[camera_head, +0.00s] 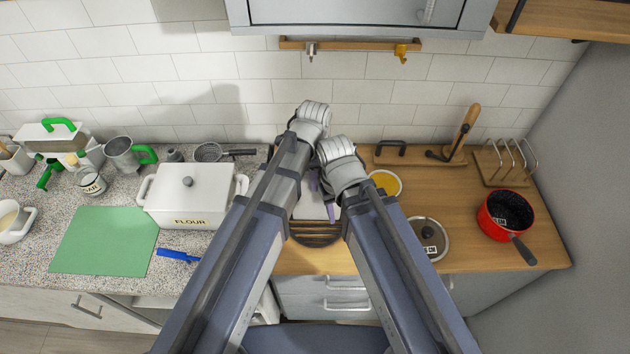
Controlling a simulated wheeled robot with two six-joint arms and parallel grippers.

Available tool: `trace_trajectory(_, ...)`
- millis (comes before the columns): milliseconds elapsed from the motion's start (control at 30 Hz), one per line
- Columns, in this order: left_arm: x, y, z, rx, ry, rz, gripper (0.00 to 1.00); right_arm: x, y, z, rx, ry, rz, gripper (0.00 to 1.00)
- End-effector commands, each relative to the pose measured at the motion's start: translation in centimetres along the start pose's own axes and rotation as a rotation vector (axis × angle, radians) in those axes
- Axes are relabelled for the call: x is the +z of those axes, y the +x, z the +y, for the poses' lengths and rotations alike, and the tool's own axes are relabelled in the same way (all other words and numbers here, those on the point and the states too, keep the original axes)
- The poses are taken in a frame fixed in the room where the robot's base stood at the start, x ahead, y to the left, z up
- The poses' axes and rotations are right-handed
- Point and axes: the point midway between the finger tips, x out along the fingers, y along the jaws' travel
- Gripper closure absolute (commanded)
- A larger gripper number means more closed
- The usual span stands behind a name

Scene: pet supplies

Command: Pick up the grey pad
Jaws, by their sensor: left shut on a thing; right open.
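A pale grey, flat piece that looks like the grey pad (309,207) shows in the gap between my two forearms, above the dark slatted part of the worktop. Most of it is hidden by my arms. My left gripper (314,181) is the higher one; it is shut on what appears to be this pad, with the contact mostly covered by my arm. My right gripper (331,211) is open, lower and a little to the right, close by the pad's right edge. I cannot tell whether the pad is lifted.
A white flour box (190,205), green mat (105,241) and blue-handled tool (178,256) lie left. On the right are a yellow-filled bowl (385,183), glass-lidded pan (428,238), red saucepan (505,216) and wooden rack (503,165). A wall cabinet (350,14) hangs above.

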Motion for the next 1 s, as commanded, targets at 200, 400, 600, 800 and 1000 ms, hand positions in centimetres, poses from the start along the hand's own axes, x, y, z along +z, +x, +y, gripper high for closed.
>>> trace_trajectory(200, 0.0, -2.4, 0.0, 0.000, 0.000, 0.000, 1.00, 0.2, -2.4, 0.2, 0.000, -0.002, -0.001, 0.58)
trace_trajectory(400, 0.0, -5.4, 0.0, 0.000, 0.000, 0.000, 1.00, 0.4, -5.4, 0.5, 0.000, -0.004, -0.002, 0.58)
trace_trajectory(600, 0.0, -8.5, 0.0, 0.000, 0.000, 0.000, 1.00, 0.6, -8.4, 0.8, -0.001, 0.005, -0.003, 0.58)
trace_trajectory(800, 0.0, -9.8, 0.0, 0.000, 0.000, 0.000, 1.00, 0.7, -9.7, 0.8, -0.002, 0.018, -0.004, 0.58)
trace_trajectory(1000, 0.0, -9.7, 0.0, 0.000, 0.000, 0.000, 1.00, 0.7, -9.6, 0.8, -0.003, 0.020, -0.004, 0.58)
